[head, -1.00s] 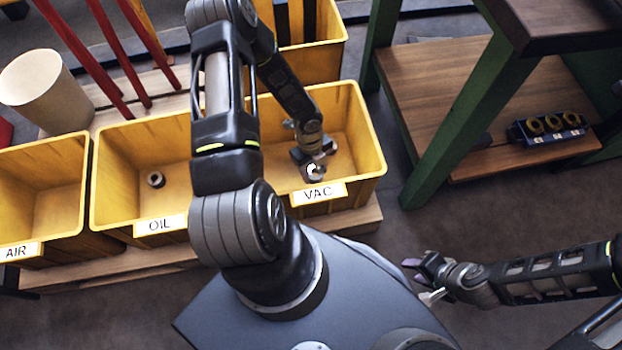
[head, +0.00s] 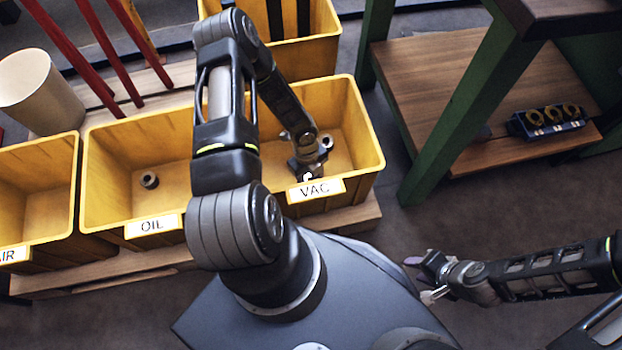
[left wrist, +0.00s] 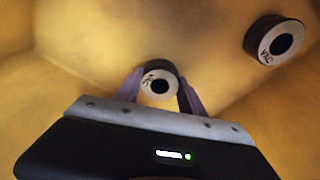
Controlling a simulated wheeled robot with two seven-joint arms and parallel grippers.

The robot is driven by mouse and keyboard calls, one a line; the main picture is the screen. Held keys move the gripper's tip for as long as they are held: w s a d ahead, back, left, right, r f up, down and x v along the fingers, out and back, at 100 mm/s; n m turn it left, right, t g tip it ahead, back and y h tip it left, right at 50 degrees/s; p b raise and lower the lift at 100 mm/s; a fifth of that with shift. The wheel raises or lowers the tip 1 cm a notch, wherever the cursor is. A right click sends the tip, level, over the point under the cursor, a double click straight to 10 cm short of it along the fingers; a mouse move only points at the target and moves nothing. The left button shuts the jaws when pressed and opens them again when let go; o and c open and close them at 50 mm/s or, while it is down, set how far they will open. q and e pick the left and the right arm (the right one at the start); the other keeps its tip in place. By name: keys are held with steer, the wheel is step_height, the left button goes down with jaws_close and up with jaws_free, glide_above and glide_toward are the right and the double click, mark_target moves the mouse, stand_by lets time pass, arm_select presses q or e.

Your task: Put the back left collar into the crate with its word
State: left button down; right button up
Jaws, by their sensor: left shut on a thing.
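My left gripper (head: 307,174) is down inside the yellow crate with the VAC label (head: 315,190), near its front wall. In the left wrist view its purple fingers are shut on a dark collar (left wrist: 159,84) with a pale ring face. The lettering on that face is partly hidden and hard to read. A second collar marked VAC (left wrist: 266,50) lies apart in the same crate; it also shows in the head view (head: 327,142). My right gripper (head: 425,279) is empty, its fingers apart, at the lower right over the floor.
Left of the VAC crate are the OIL crate (head: 152,226), with one collar (head: 149,180) inside, and the AIR crate (head: 40,240). A dark holder (head: 547,122) with several brass-coloured rings sits on the green-legged bench's low shelf (head: 450,100). Another yellow crate stands behind.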

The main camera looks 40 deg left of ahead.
arm_select(q)
steer(key=shift+f+b, duration=0.35)
steer(key=c, duration=0.7)
jaws_free()
steer(key=shift+r, duration=0.1)
steer(key=shift+r, duration=0.15)
steer(key=shift+a+r+p, duration=0.1)
steer(key=shift+r+p, duration=0.5)
steer(key=r+p, duration=0.1)
steer(key=r, duration=0.2)
steer(key=a+r+p, duration=0.1)
steer(key=r, duration=0.3)
steer(key=r+p, duration=0.2)
steer(key=r, duration=0.2)
steer(key=shift+w+a, duration=0.25)
steer(key=shift+a, duration=0.05)
